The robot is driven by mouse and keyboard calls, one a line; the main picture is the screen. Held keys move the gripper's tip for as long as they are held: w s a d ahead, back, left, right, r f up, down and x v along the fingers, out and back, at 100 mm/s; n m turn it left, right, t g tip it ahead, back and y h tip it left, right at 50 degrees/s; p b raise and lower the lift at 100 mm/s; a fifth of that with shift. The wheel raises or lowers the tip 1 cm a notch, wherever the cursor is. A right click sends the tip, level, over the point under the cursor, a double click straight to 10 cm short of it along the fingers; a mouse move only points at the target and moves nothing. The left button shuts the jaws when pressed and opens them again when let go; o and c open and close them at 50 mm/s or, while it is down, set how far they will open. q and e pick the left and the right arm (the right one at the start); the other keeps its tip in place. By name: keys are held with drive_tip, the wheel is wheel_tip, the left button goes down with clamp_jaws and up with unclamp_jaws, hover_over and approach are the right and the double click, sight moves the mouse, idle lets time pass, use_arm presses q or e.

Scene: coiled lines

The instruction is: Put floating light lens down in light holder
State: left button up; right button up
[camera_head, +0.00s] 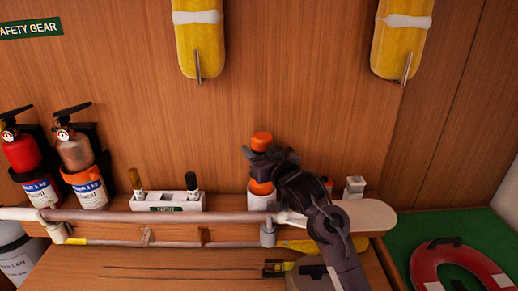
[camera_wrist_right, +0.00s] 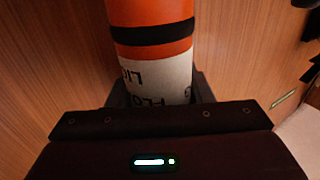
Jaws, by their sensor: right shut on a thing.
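The floating light (camera_head: 262,139) is upright along its length, with an orange part above my right gripper and another orange part (camera_head: 261,188) below it. My right gripper (camera_head: 266,164) is shut on its middle. In the right wrist view the floating light (camera_wrist_right: 155,70) shows orange with a black band and a white section with upside-down lettering, between the fingers. A white light holder (camera_head: 260,202) stands on the shelf directly below the light. The light's lower end is at the holder's top; how deep it sits is unclear. My left gripper is not in view.
A white rack (camera_head: 167,201) with small handled items stands left on the shelf (camera_head: 375,214). A rail (camera_head: 150,216) runs along the shelf front. A small white-and-grey item (camera_head: 354,187) is close right of my wrist. Fire extinguishers (camera_head: 78,155) hang far left.

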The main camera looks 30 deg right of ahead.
drive_tip(key=shift+r, duration=0.1)
drive_tip(key=o, duration=1.4)
drive_tip(key=shift+s, duration=0.1)
drive_tip(key=shift+o, duration=0.3)
drive_tip(key=shift+f, duration=0.2)
drive_tip(key=s+b, duration=0.2)
drive_tip(key=s, duration=0.5)
drive_tip(key=shift+s, duration=0.4)
drive_tip(key=shift+r, duration=0.1)
